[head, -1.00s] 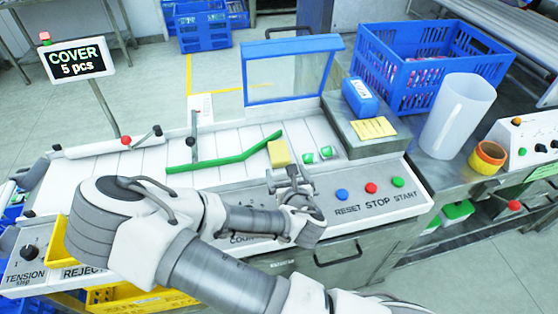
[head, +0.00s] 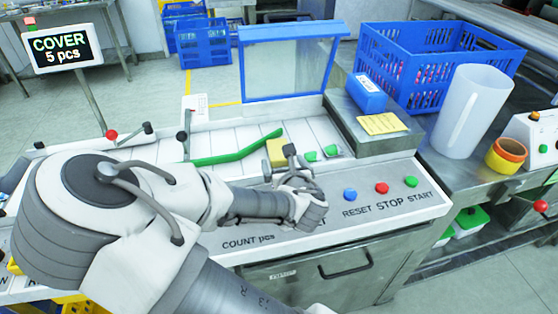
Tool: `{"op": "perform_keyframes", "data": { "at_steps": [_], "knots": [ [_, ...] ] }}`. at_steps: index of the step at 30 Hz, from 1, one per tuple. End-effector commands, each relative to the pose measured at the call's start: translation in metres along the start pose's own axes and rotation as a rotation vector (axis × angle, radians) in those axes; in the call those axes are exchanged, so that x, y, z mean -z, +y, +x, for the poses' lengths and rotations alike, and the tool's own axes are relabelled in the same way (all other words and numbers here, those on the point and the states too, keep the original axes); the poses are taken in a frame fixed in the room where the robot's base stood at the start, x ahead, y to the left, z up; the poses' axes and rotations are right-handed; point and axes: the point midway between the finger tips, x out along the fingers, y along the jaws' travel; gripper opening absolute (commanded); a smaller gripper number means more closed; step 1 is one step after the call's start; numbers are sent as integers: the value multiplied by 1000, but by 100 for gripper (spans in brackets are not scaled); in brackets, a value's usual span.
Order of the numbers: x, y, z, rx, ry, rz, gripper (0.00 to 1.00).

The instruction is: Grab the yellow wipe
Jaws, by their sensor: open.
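A small yellow block-like piece, which I take as the yellow wipe (head: 276,153), stands on the white slatted surface of the machine, at the right end of a green bar. My gripper (head: 290,157) is open, just right of and in front of the wipe in the head view, and overlaps its right edge. I cannot tell whether a finger touches it. Nothing shows between the fingers. A flat yellow sheet with printed lines (head: 383,124) lies on the steel ledge to the right.
The green bar (head: 238,152) runs left of the wipe, and small green-and-white pieces (head: 322,153) lie right of it. A raised blue-framed clear cover (head: 291,68) stands behind.

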Motion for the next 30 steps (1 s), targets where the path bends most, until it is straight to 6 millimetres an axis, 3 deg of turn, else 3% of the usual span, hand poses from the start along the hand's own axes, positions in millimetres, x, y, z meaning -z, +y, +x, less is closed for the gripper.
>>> {"op": "perform_keyframes", "data": {
  "at_steps": [13, 21, 30],
  "knots": [
    [3, -3, 32, 3, 0, 2, 100],
    [4, -6, 70, 2, 0, 2, 100],
    [2, -6, 78, 2, 1, 2, 100]
  ]
}}
